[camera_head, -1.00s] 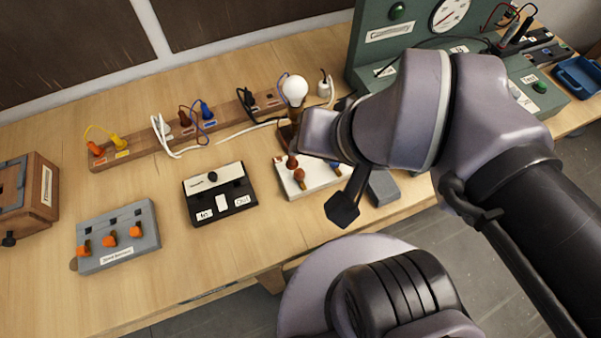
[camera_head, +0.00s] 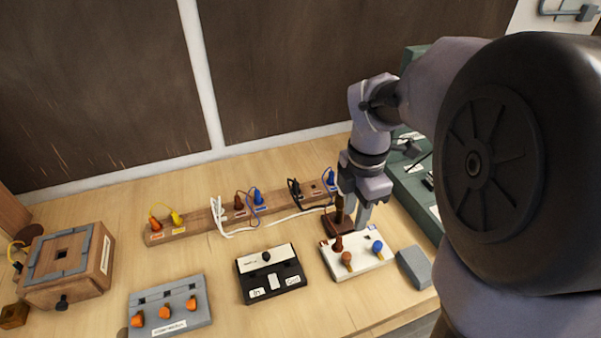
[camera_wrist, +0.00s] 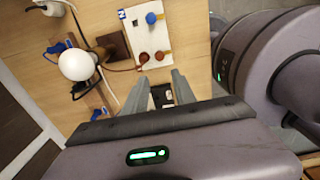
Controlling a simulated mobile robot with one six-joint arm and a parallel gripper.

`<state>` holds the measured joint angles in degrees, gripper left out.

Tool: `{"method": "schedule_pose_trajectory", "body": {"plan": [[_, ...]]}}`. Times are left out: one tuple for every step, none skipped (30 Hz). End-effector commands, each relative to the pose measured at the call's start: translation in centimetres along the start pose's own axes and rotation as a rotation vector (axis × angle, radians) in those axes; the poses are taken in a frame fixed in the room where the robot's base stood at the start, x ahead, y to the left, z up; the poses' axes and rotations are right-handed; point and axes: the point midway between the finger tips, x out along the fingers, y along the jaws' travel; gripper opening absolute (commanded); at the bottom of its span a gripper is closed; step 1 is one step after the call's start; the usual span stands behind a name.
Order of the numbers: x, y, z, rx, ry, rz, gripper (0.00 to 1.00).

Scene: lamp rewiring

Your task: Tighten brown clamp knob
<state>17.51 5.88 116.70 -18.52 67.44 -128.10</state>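The white terminal block (camera_head: 362,262) lies on the table with a blue knob (camera_head: 377,247) and two brown knobs, one at the front (camera_head: 347,259) and one farther back (camera_head: 338,243). My gripper (camera_head: 352,217) points down behind the block, near the lamp's dark brown base (camera_head: 333,224). It is open, with nothing visible between its fingers. In the wrist view, my gripper's fingers (camera_wrist: 161,76) are apart just below the block (camera_wrist: 150,40), close to its brown knobs (camera_wrist: 159,56). The lamp's bulb (camera_wrist: 77,64) is left of them. Whether a finger touches a knob cannot be told.
A wooden strip with plugs and cables (camera_head: 208,216) runs along the back. A black-and-white box (camera_head: 270,274), a grey box with orange knobs (camera_head: 170,305) and a grey block (camera_head: 414,268) stand along the front. A wooden box (camera_head: 68,262) is at left, a green panel (camera_head: 415,185) at right.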

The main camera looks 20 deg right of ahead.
Motion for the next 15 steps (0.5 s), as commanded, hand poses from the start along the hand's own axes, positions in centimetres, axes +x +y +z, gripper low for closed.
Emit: {"method": "schedule_pose_trajectory", "body": {"plan": [[2.0,-0.1,0.0,0.001,0.001,-0.003,0.32],[3.0,-0.1,-0.1,0.001,0.001,-0.003,0.32],[4.3,-0.1,-0.1,0.001,0.002,-0.004,0.32],[5.3,-0.1,-0.1,0.001,0.002,-0.003,0.32],[6.2,-0.1,-0.1,0.001,0.002,-0.003,0.32],[7.5,-0.1,-0.1,0.002,0.002,-0.003,0.32],[8.4,-0.1,-0.1,0.002,0.002,-0.003,0.32],[9.3,-0.1,-0.1,0.002,0.002,-0.003,0.32],[10.4,-0.1,-0.1,0.002,0.002,-0.002,0.32],[11.2,-0.1,-0.1,0.002,0.002,-0.003,0.32],[12.0,-0.1,-0.1,0.002,0.002,-0.002,0.32],[12.8,-0.1,-0.1,0.003,0.002,-0.001,0.32],[13.4,-0.1,-0.1,0.002,0.001,0.000,0.32],[13.9,-0.1,-0.1,0.003,0.002,-0.001,0.32],[14.5,-0.1,-0.1,0.002,0.002,0.000,0.32]]}}
